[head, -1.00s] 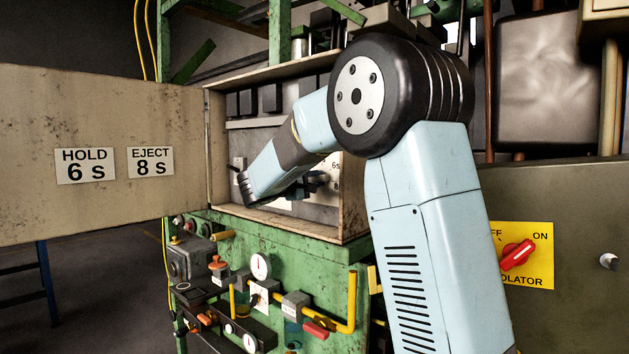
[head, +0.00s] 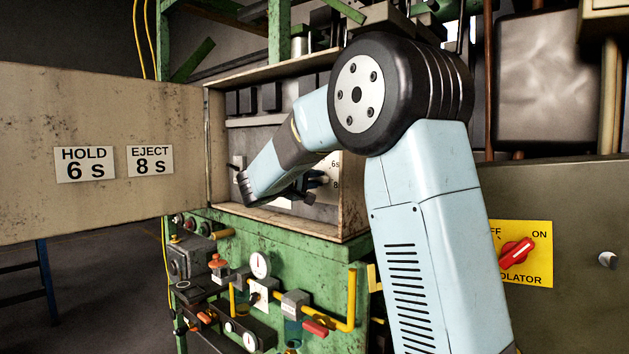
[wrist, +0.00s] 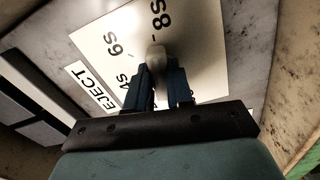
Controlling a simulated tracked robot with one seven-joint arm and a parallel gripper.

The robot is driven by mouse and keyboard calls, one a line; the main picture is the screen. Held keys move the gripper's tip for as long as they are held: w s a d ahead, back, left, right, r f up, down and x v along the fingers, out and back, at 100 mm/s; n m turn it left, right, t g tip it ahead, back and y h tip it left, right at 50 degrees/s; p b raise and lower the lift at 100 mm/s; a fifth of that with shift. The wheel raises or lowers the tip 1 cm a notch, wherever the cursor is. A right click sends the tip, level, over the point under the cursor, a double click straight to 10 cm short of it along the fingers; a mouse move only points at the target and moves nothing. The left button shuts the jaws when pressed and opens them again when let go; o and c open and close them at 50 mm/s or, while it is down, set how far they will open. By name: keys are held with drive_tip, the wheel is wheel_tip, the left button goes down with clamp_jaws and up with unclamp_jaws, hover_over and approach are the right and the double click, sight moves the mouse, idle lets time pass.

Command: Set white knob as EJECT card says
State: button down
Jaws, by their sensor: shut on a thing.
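The EJECT card (wrist: 94,88) lies beside a white dial plate (wrist: 205,50) with marks for 4 s, 6 s and 8 s, upside down in the wrist view. The white knob (wrist: 155,52) stands on this plate, between my fingers. My gripper (wrist: 162,76) is shut on it, and its fingers hide part of the knob and the 4 s mark. The knob's exact setting cannot be told. In the head view the dial plate shows partly behind my arm. On the open door, one card (head: 150,161) reads EJECT 8 s.
A HOLD 6 s card (head: 84,165) is on the same door (head: 60,210). Gauges and yellow pipes (head: 340,322) are below. A red isolator switch (head: 516,253) is at right.

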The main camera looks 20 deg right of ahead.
drive_tip(key=shift+f, duration=0.35)
drive_tip(key=c, duration=1.3)
unclamp_jaws()
drive_tip(key=o, duration=0.3)
drive_tip(key=shift+r, duration=0.25)
drive_tip(key=v, duration=1.3)
drive_tip(key=shift+s+a, duration=0.25)
drive_tip(key=shift+a, duration=0.1)
drive_tip(key=shift+f, duration=0.1)
drive_tip(key=shift+a, duration=0.1)
